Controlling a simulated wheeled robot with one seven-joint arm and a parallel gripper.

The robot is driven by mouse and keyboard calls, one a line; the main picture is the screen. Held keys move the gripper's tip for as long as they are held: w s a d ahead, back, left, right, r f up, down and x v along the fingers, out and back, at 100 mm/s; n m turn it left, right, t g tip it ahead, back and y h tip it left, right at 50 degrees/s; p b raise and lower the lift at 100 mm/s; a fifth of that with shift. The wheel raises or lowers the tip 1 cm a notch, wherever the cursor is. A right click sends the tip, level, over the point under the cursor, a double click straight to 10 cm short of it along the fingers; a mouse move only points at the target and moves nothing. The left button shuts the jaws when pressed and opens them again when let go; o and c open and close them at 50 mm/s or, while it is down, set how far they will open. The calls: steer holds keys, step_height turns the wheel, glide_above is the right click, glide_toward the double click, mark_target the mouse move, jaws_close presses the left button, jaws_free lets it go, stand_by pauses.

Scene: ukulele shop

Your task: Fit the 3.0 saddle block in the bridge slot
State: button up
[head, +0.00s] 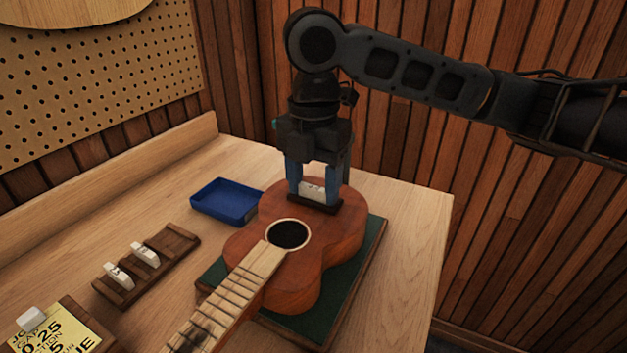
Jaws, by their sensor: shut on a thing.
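The ukulele (330,243) lies face up on a green mat (371,251), its neck toward the front left. Its dark bridge (325,207) is on the body behind the sound hole. My gripper (313,191) points down over the bridge, with blue fingers shut on a white saddle block (312,187). The block is right at the bridge. I cannot tell whether its lower edge is in the slot or just above it. The number on the held block is too small to read.
A wooden rack (177,242) at the left holds two white blocks (118,276) (145,254). A yellow card (62,338) with a white block (31,319) is at the front left. Bare bench lies right of the mat.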

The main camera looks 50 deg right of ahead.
mark_target(313, 188)
stand_by(0.4)
steer(key=o, duration=1.1)
steer(key=shift+o, duration=0.3)
steer(key=shift+o, duration=0.8)
steer(key=shift+r, duration=0.15)
steer(key=shift+r+p, duration=3.1)
steer(key=shift+r, duration=0.3)
